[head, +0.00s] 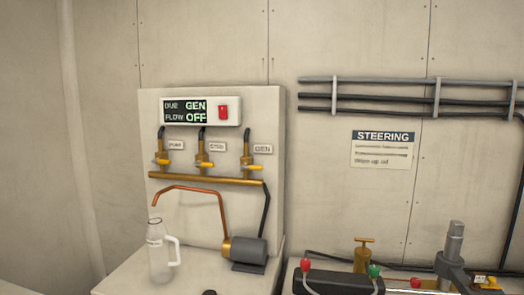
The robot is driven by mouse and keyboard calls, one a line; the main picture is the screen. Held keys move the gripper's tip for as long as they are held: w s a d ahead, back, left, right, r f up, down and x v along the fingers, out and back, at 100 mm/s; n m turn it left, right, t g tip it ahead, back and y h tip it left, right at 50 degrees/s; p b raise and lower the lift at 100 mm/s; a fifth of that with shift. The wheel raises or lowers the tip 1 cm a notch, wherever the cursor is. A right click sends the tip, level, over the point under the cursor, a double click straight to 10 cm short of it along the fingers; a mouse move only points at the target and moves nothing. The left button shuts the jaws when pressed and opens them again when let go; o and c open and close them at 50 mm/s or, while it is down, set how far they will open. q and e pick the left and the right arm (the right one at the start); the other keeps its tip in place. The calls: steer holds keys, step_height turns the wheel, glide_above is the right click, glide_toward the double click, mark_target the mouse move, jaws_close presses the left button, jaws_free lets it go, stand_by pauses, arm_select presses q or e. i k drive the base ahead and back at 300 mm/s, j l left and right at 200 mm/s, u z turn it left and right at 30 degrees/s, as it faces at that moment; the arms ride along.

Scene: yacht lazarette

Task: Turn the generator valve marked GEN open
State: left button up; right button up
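The generator valve (248,163) is the rightmost of three brass valves on a brass manifold pipe. Its yellow lever points right, lying roughly across the vertical valve body. The label GEN (262,149) is beside it. Neither of my grippers is in view.
A clear jug (160,252) stands below a copper spout (185,189). A dark pump motor (248,250) sits to its right. A black box (337,283) with red and green knobs and other fittings stand at lower right. The wall before the valves is clear.

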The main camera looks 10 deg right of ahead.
mark_target(243, 166)
steer(key=l+u, duration=0.35)
steer(key=l, duration=1.3)
steer(key=k, duration=0.05)
